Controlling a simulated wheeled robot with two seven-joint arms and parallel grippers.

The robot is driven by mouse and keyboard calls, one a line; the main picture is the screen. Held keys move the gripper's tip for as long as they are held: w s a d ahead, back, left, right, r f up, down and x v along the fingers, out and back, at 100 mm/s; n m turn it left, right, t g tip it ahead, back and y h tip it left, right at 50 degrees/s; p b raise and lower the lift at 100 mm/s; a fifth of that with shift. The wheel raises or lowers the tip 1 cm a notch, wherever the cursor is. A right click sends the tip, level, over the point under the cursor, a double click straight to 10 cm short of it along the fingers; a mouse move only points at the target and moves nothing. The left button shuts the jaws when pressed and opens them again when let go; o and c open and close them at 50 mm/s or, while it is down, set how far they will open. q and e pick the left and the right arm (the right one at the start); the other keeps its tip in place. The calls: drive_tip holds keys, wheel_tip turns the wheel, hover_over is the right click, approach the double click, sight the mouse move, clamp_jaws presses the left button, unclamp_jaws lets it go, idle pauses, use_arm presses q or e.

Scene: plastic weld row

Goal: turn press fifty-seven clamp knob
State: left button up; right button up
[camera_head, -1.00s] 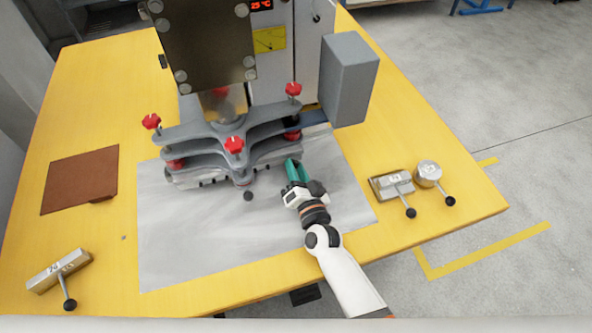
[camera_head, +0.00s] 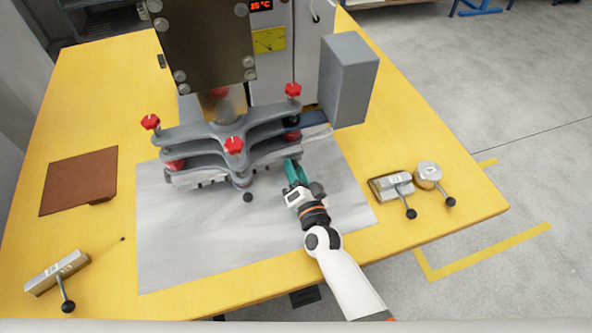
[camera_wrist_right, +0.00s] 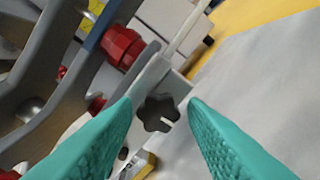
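The grey press (camera_head: 215,150) stands at the middle of the yellow table, with red knobs (camera_head: 234,146) on its layered plates. My right gripper (camera_head: 293,168) is at the front right of the press. In the right wrist view a dark star-shaped knob (camera_wrist_right: 158,113) sits ahead, between the teal fingertips (camera_wrist_right: 160,103) in the picture. The fingers are spread apart, with nothing held. I cannot tell whether they touch the knob. A red knob (camera_wrist_right: 122,46) shows further left there. My left gripper is not in view. No press number can be read.
A grey sheet (camera_head: 200,245) lies under the press. A grey box (camera_head: 348,80) stands behind right. Metal blocks with black-balled handles lie at right (camera_head: 392,187) and front left (camera_head: 55,272). A brown plate (camera_head: 78,180) lies at left. The sheet's front is mostly clear.

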drive_tip(key=shift+o, duration=0.8)
drive_tip(key=v, duration=1.2)
drive_tip(key=shift+r+b, duration=0.1)
drive_tip(key=shift+b, duration=0.25)
